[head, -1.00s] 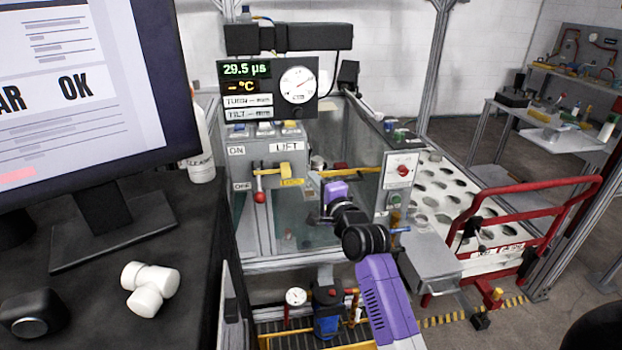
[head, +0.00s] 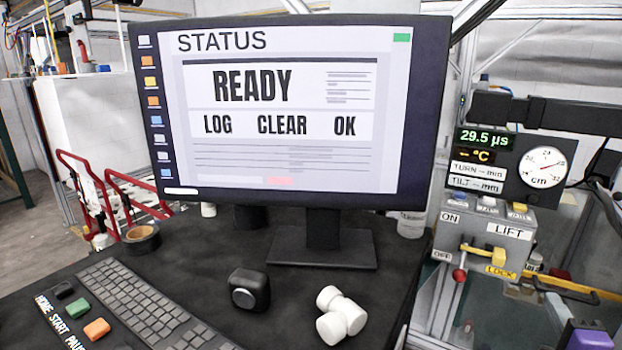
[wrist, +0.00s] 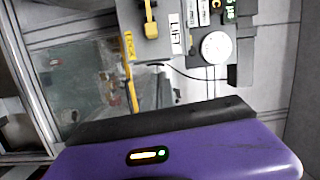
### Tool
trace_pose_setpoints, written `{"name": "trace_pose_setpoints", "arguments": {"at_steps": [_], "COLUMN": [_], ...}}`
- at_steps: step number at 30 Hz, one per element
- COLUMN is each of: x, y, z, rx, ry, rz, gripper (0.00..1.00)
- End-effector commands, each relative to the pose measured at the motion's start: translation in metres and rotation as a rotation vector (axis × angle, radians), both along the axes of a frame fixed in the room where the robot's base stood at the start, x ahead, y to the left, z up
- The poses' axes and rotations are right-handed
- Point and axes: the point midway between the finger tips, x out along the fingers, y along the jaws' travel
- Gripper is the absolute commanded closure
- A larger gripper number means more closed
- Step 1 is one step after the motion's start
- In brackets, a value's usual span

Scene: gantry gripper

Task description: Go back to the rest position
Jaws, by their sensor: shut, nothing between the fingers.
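The purple housing of my gripper (wrist: 160,150), with a black front edge and a small lit indicator, fills the lower part of the wrist view. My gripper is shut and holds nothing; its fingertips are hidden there. A purple part of my arm (head: 590,339) shows at the bottom right of the head view. In the wrist view, the grey control panel (wrist: 172,14) labelled LIFT lies beyond my gripper, with clear space visible between them. The panel (head: 490,234) also stands at the right of the head view, with yellow and red-knobbed levers.
A monitor (head: 290,187) reading STATUS and READY stands on the black desk (head: 200,262). A keyboard (head: 140,305), black, green and orange buttons (head: 78,308), a dark knob (head: 249,290) and a white pipe fitting (head: 340,316) lie on the desk. A gauge box (head: 512,163) hangs above the panel.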

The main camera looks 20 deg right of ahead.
Motion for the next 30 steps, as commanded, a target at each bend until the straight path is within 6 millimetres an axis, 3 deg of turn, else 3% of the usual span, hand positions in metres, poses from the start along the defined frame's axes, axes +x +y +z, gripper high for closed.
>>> {"name": "trace_pose_setpoints", "arguments": {"at_steps": [5, 11, 14, 20, 30], "x": [-0.016, -0.035, -0.043, -0.068, -0.136], "y": [-0.003, 0.039, 0.069, 0.148, 0.275], "z": [0.026, 0.015, 0.004, -0.024, -0.055], "rx": [-0.248, -0.495, -0.6, -0.826, -1.176], "ry": [0.072, 0.218, 0.292, 0.452, 0.636], "rz": [-0.073, -0.111, -0.105, -0.039, 0.194], "gripper": [1.0, 1.0, 1.0, 1.0, 1.0]}}
